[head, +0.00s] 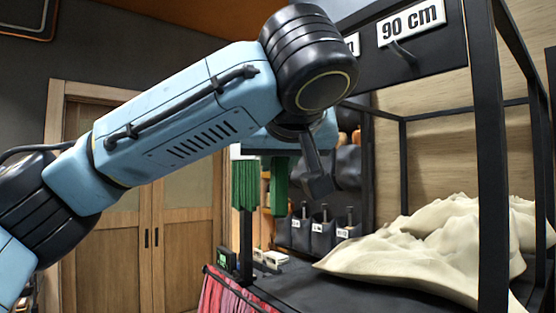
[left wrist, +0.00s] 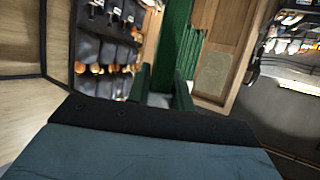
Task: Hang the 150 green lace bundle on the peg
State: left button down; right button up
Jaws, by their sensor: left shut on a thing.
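A dark green lace bundle (left wrist: 176,42) hangs in the left wrist view between and beyond the fingers of my left gripper (left wrist: 163,92), which is shut on it. In the head view the green lace bundle (head: 245,183) shows below my left forearm, with a second green strip just right of it. My left arm hides the fingers there. A peg (head: 403,53) under a "90 cm" label (head: 411,23) sticks out from the dark board. A second label left of it is mostly covered by my arm. I see no peg marked 150. My right gripper is not in view.
A black frame post (head: 490,160) stands at the right. A cream cloth (head: 430,245) lies heaped on the dark table (head: 330,288). Grey bins (head: 320,235) with labels stand at the back. A wooden door (head: 150,250) is at the left.

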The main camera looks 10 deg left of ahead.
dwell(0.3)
pick_arm(q)
jog(key=c, duration=1.1)
grip_release()
jog(key=shift+c, duration=0.2)
